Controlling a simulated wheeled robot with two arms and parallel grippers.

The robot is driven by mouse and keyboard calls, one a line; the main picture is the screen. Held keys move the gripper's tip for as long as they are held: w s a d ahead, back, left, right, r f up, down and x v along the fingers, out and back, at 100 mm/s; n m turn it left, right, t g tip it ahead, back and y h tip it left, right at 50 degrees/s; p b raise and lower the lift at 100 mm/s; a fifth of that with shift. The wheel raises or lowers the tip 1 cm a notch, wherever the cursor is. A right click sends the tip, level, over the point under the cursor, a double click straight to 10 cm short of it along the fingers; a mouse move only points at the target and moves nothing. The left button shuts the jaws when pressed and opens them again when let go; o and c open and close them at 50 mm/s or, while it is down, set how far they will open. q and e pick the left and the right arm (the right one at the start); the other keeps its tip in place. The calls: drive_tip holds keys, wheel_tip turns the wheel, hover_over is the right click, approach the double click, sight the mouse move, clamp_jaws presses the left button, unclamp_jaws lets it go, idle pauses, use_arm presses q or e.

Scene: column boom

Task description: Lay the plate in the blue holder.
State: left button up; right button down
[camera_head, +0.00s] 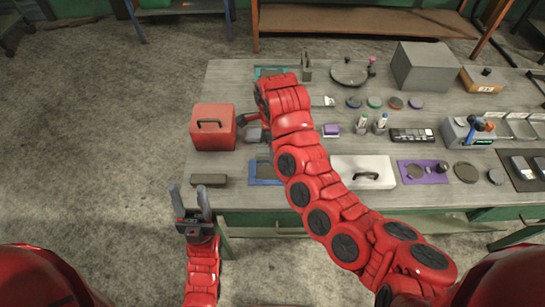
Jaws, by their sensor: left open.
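My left gripper (190,200) is open and empty in front of the table's near left edge, fingers pointing away from me. My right arm reaches across the table and bends down at its far end. My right gripper (254,133) shows only as dark parts beside the red box; whether it holds anything is unclear. A blue piece (258,181), likely the holder, lies near the front edge, partly hidden by my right arm. I cannot clearly make out the plate; a grey surface just beyond the blue piece is mostly covered.
A red box (212,140) and a dark block (209,180) stand at the table's left. A white box (365,173) with a black handle is right of my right arm. A grey box (424,68) stands at the back. Several small items crowd the right side.

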drive_tip(key=b, duration=0.1)
hover_over(272, 172)
wheel_tip(272, 172, down, 4)
drive_tip(key=shift+f, duration=0.25)
drive_tip(key=shift+d+f, duration=0.15)
drive_tip(key=shift+f, duration=0.1)
drive_tip(key=shift+w+f+p, duration=0.2)
drive_tip(key=shift+f+p, duration=0.2)
drive_tip(key=shift+f, duration=0.2)
wheel_tip(272, 172, down, 3)
drive_tip(key=shift+s+r+p, duration=0.1)
drive_tip(key=shift+r+p, duration=0.1)
drive_tip(key=shift+p, duration=0.45)
drive_tip(key=shift+f, duration=0.45)
drive_tip(key=shift+f, duration=0.15)
unclamp_jaws()
